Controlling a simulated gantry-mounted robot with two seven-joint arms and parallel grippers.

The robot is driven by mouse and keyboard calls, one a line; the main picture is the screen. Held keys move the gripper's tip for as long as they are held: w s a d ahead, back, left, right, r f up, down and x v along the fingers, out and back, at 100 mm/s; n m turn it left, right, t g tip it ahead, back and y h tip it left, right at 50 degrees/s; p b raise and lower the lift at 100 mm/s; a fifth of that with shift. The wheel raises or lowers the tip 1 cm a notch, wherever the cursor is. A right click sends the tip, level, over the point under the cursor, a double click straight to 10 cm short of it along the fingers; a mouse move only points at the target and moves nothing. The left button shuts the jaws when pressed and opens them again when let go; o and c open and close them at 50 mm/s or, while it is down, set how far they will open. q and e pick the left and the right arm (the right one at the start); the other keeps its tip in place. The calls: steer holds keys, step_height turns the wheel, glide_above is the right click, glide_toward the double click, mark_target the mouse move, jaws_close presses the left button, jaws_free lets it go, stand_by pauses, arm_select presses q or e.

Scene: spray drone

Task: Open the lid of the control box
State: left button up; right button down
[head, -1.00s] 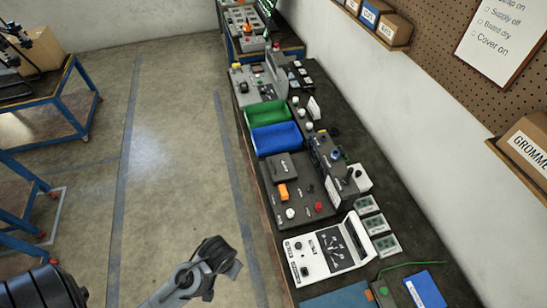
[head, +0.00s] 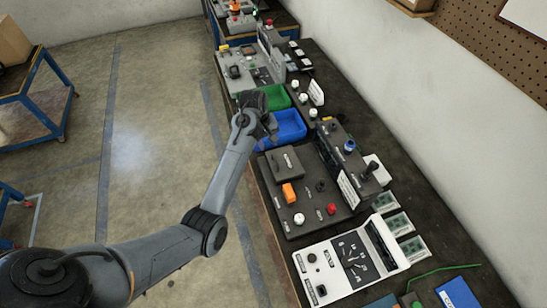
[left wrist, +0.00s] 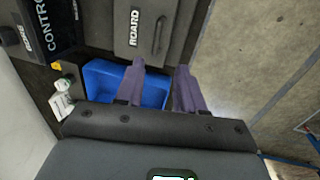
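In the left wrist view, a dark box lettered CONTROL (left wrist: 55,22) is at the top left, cut by the frame edge. My left gripper (head: 268,128) is over the bins, short of these boxes. In the wrist view its fingers (left wrist: 160,72) are apart, with nothing between them. My right gripper is not in view.
A blue bin (head: 291,126) and a green bin (head: 277,96) lie by the left gripper. An orange switch (head: 289,194), a red button (head: 331,209) and a white panel (head: 350,262) stand nearer. Open floor (head: 150,180) is left of the bench; a wall is right.

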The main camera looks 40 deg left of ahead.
mark_target(274, 158)
arm_select(q)
steer(key=f, duration=0.3)
steer(key=w+f, duration=0.1)
steer(key=f, duration=0.2)
steer(key=w+d+f, duration=0.1)
steer(key=f, duration=0.2)
steer(key=shift+w+f, duration=0.15)
steer(key=shift+f, duration=0.25)
steer(key=shift+c, duration=0.3)
jaws_close()
